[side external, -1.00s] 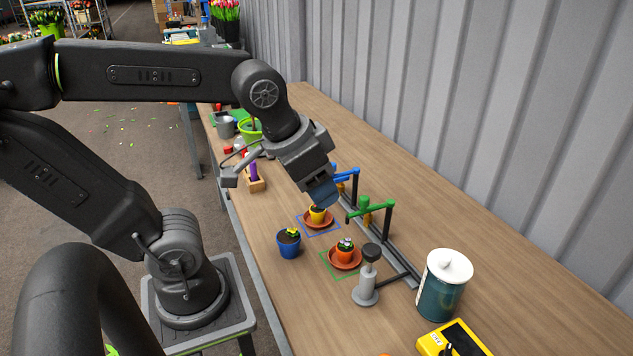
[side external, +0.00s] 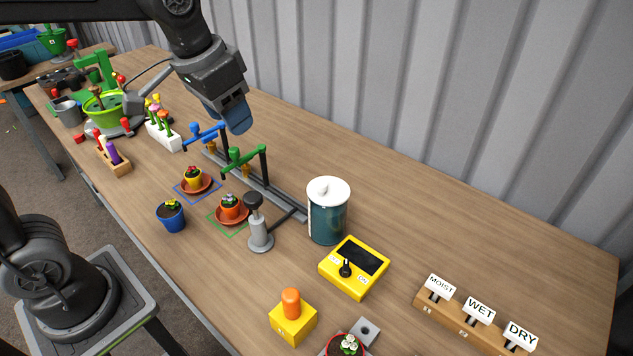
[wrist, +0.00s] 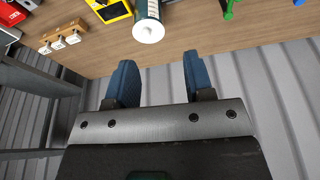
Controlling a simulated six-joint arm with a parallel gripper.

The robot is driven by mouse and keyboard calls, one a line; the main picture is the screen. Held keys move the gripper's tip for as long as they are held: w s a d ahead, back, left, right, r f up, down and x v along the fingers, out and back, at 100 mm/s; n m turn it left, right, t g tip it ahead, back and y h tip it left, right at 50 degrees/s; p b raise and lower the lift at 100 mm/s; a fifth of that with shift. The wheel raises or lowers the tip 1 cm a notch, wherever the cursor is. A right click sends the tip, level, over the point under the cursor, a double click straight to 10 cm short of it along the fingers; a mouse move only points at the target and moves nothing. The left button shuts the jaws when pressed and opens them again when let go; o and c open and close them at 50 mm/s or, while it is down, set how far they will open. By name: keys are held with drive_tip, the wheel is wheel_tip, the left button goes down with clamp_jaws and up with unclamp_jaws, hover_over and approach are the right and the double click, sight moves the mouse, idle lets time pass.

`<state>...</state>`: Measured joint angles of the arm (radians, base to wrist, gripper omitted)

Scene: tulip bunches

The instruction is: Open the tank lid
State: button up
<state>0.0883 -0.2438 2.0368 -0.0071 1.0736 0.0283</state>
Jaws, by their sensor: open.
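The tank (side external: 327,222) is a dark teal cylinder on the wooden table, right of the grey stand with the black knob. Its white lid (side external: 328,191), with a small knob on top, sits on it. In the wrist view the lid (wrist: 149,31) shows near the top, beyond my fingers, with the tank (wrist: 147,9) behind it. My gripper (wrist: 159,75) is open, with two blue fingers apart and nothing between them. In the side external view my gripper (side external: 238,118) hangs above the table behind the green and blue taps, left of the tank and apart from it.
Green (side external: 243,157) and blue (side external: 206,134) tap arms stand left of the tank. A hand pump (side external: 259,228) is close to its left. A yellow meter box (side external: 353,267) lies in front. A sign rack (side external: 474,321) stands at right. The table behind the tank is clear.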

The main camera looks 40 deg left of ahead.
drive_tip(key=w+d+f+m+g, duration=0.15)
drive_tip(key=w+d, duration=0.25)
drive_tip(key=w, duration=0.5)
drive_tip(key=g, duration=0.2)
approach(322, 183)
drive_tip(key=f, duration=1)
drive_tip(key=shift+s+d+f, duration=0.15)
drive_tip(key=shift+d, duration=0.05)
drive_tip(key=shift+c, duration=0.5)
clamp_jaws()
